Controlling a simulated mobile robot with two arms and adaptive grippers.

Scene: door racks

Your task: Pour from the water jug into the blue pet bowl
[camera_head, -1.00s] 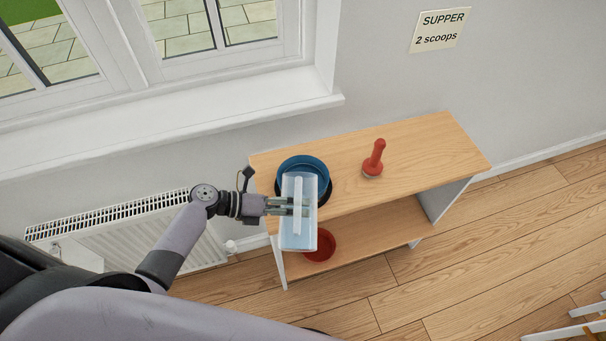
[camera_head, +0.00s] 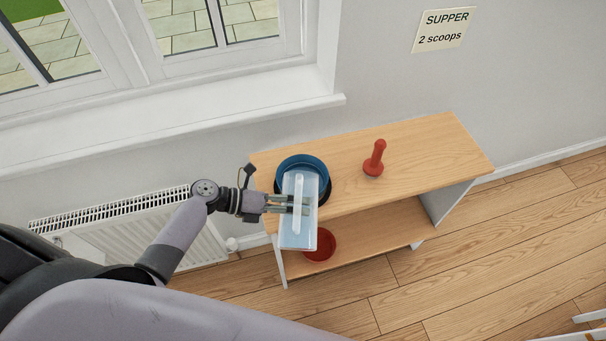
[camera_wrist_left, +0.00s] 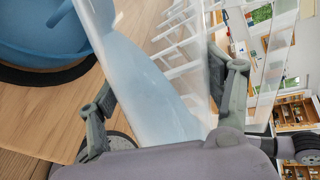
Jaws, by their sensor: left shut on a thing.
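The water jug (camera_head: 299,232) is a clear, pale box-shaped jug with a white handle strip. My left gripper (camera_head: 298,205) is shut on it and holds it in front of and partly over the blue pet bowl (camera_head: 304,162). The jug hides the bowl's near side. In the left wrist view the jug (camera_wrist_left: 150,85) is strongly tilted, with light-blue water inside. The blue bowl (camera_wrist_left: 45,40) is at upper left there, on a dark base, with the jug's end close to its rim. I cannot see any stream of water. My right gripper is not in view.
The bowl stands at the left end of a wooden shelf unit (camera_head: 420,150). A red bowl (camera_head: 321,246) sits on the lower shelf. A radiator (camera_head: 130,230) and window sill (camera_head: 170,120) are at left.

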